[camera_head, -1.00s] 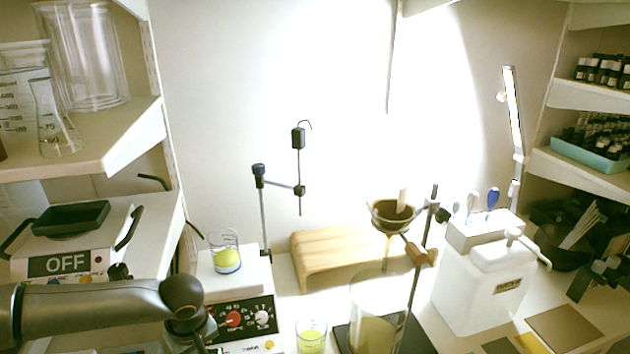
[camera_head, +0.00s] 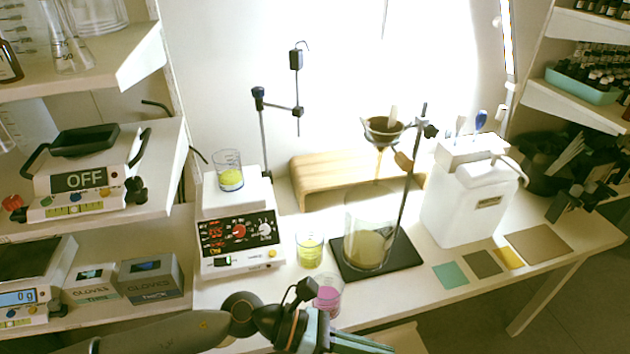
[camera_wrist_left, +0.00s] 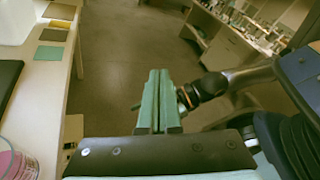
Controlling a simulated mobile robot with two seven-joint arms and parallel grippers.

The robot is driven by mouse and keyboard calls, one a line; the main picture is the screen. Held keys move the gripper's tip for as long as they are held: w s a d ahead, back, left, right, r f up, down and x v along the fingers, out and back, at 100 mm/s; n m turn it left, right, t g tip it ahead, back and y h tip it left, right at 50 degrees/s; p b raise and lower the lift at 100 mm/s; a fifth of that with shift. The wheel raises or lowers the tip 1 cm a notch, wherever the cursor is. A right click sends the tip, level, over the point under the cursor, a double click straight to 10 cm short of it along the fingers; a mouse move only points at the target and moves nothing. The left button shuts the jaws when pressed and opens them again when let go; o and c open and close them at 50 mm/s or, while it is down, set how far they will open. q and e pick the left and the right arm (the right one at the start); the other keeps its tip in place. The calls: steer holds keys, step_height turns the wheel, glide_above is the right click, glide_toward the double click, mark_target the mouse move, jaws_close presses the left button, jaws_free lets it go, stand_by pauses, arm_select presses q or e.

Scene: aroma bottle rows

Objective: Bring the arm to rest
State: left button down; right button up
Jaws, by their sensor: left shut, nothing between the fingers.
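My left arm comes in from the lower left of the head view. Its left gripper (camera_head: 385,348) is at the bottom edge, in front of the bench, just right of and below a beaker of pink liquid (camera_head: 327,296). In the left wrist view the two teal fingers (camera_wrist_left: 158,98) are pressed together with nothing between them. The pink beaker shows at the lower left there (camera_wrist_left: 14,164), apart from the fingers. Another arm of mine enters that view from the right; its end is partly hidden behind the left fingers, so its jaws cannot be made out.
The bench carries a hotplate (camera_head: 240,244) with a beaker of yellow liquid (camera_head: 230,178), another yellow beaker (camera_head: 310,250), a large beaker (camera_head: 368,245) on a stand with a funnel (camera_head: 383,130), and a white canister (camera_head: 465,200). Open floor (camera_wrist_left: 125,50) lies beyond the bench edge.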

arm_select(q)
steer(key=w+r+n+t+h, duration=0.45)
steer(key=n+t, duration=0.35)
steer(key=n, duration=0.7)
steer(key=w+a+f+n+t+y, duration=0.5)
steer(key=a+n+t+y, duration=0.3)
steer(key=n, duration=0.8)
steer(key=s+a+f+n+g+y, duration=0.2)
steer(key=s+a+f+n+y, duration=0.2)
steer(key=a+f+n, duration=0.5)
steer(key=s+a+f+n+g+y, duration=0.2)
steer(key=s+a+f+n+y, duration=0.3)
steer(key=s+a+f+n, duration=0.3)
step_height(320, 180, down, 4)
steer(key=shift+s+a+r+n, duration=0.1)
steer(key=shift+s+a+n, duration=0.35)
steer(key=shift+a, duration=0.2)
